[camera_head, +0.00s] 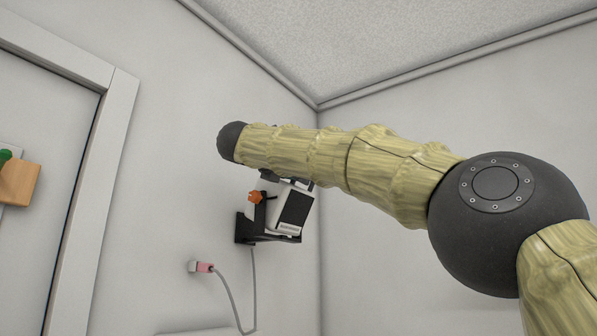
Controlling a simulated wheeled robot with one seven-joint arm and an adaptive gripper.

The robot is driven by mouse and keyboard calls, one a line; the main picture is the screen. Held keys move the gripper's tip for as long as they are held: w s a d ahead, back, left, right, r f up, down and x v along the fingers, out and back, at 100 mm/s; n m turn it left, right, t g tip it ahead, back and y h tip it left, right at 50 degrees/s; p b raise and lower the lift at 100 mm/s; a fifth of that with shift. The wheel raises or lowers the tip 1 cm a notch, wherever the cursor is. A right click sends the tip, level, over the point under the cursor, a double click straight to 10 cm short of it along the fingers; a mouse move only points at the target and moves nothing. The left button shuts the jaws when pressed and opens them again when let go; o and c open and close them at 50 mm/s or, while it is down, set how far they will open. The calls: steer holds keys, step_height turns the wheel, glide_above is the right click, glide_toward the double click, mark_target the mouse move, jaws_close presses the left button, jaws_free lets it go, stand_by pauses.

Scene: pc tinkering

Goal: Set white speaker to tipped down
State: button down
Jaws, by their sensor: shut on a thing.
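The white speaker (291,211) has a dark front panel and sits in a black wall bracket (246,229) with an orange knob (255,197) at its upper left. The speaker looks tilted against the bracket, its upper end leaning right in the picture. My gripper (283,181) is at the speaker's upper end, mostly hidden behind my arm. Only dark parts of it show below the arm. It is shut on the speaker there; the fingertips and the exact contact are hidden.
A grey cable with a pink-and-white plug (203,267) hangs below the bracket. A door frame (95,190) is at the left, with a wooden block (20,183) and green knob beyond. The right wall (400,270) is bare. A pale edge shows at the bottom.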

steer(key=c, duration=1.5)
jaws_free()
steer(key=shift+w+d, duration=0.15)
steer(key=shift+d, duration=0.35)
steer(key=shift+d+f, duration=0.1)
steer(key=shift+d, duration=0.15)
steer(key=shift+a, duration=0.1)
steer(key=shift+a+f, duration=0.1)
steer(key=shift+a, duration=0.1)
steer(key=shift+s+a+f, duration=0.15)
steer(key=shift+s+a, duration=0.15)
steer(key=shift+a, duration=0.05)
steer(key=v, duration=1.1)
steer(key=shift+s+r, duration=0.25)
steer(key=shift+r, duration=0.15)
